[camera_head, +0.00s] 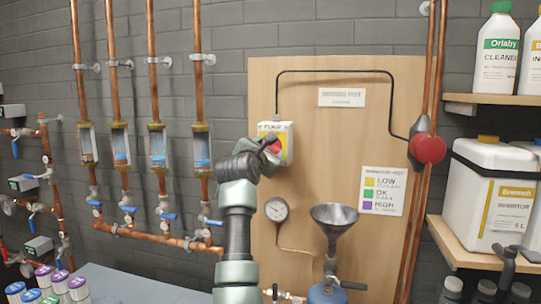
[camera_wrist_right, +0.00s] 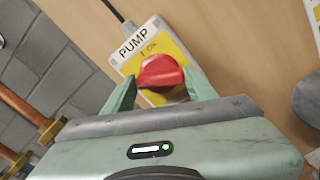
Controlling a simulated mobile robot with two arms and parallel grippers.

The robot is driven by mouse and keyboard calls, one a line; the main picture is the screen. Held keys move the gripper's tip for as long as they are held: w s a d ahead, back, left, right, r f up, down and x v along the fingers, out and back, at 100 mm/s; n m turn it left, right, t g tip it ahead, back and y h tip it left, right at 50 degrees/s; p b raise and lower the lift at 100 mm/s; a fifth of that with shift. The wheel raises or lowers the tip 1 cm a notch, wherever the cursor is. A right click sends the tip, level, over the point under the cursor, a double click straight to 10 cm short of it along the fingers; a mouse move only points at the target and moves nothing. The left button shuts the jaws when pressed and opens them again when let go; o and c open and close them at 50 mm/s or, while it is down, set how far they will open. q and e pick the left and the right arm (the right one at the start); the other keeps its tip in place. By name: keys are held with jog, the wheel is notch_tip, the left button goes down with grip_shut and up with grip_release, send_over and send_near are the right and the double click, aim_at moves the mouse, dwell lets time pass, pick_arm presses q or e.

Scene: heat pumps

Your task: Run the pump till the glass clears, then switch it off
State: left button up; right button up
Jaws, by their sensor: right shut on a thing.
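The pump switch box (camera_head: 285,131), yellow and white, is fixed to the wooden board, with a cable from its top. In the wrist view its label (camera_wrist_right: 138,38) reads PUMP, with 1 and On below. Its red knob (camera_wrist_right: 162,72) sits between the fingers of my right gripper (camera_wrist_right: 160,88), which is shut on it. In the head view this gripper (camera_head: 266,146) partly covers the box. I cannot tell the knob's setting. Several sight glasses (camera_head: 202,149) on copper pipes show blue liquid, some with red. The red pump (camera_head: 428,147) is at the board's right. My left gripper is out of view.
A gauge (camera_head: 277,209) and a grey funnel (camera_head: 334,215) stand below the switch. An inhibitor chart (camera_head: 388,191) is on the board. Shelves at the right hold a white container (camera_head: 489,190) and bottles (camera_head: 498,50). Capped vials (camera_head: 60,282) stand at the lower left.

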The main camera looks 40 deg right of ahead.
jog(key=m+b, duration=0.3)
jog(key=m, duration=0.3)
jog(key=shift+b, duration=0.35)
jog(key=shift+f, duration=0.1)
jog(key=m+b, duration=0.2)
jog(key=m, duration=0.2)
jog(key=shift+m, duration=0.4)
jog(key=o, duration=1.7)
jog(key=shift+m, duration=0.3)
jog(key=shift+c, duration=0.2)
jog(key=shift+s+a, duration=0.1)
